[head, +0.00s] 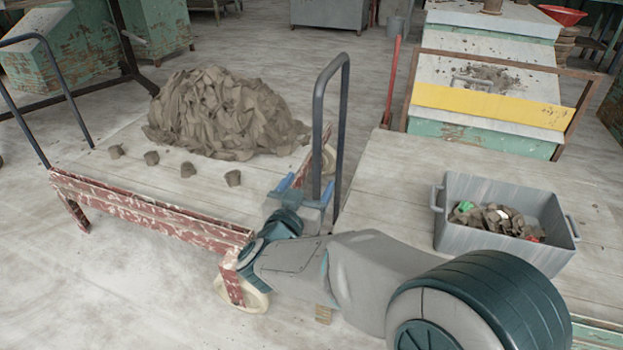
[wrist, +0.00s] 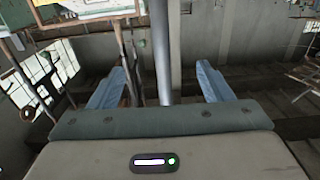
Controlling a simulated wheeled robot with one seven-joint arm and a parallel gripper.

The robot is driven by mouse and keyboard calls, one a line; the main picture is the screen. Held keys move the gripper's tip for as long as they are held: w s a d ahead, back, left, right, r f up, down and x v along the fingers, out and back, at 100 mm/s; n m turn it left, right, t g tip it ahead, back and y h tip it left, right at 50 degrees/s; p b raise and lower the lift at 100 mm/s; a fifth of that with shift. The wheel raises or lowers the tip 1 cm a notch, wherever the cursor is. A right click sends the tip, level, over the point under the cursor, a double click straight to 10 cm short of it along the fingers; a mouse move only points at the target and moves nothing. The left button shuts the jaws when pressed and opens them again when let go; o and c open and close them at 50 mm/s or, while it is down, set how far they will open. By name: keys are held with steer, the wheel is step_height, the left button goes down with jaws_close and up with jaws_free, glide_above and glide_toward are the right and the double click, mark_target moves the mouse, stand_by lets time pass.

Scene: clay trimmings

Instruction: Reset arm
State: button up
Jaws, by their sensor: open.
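My gripper (head: 300,188) is at the right edge of the flat cart (head: 110,205), close to the cart's right blue-grey handle (head: 344,120) in the head view. In the wrist view my gripper (wrist: 162,85) has its two blue fingers well apart. A grey upright post (wrist: 160,45) shows between and beyond the fingers; I cannot tell its distance or whether anything touches it. No object is held. My arm reaches from the lower right of the head view.
A large clay trimmings heap (head: 225,110) and several small clay lumps (head: 152,158) lie on the cart. A grey bin (head: 480,235) with scraps stands on a pale table (head: 385,190) at right. A green bench with a yellow board (head: 480,103) stands behind. Floor at lower left is clear.

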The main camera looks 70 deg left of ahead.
steer(key=shift+v, duration=0.95)
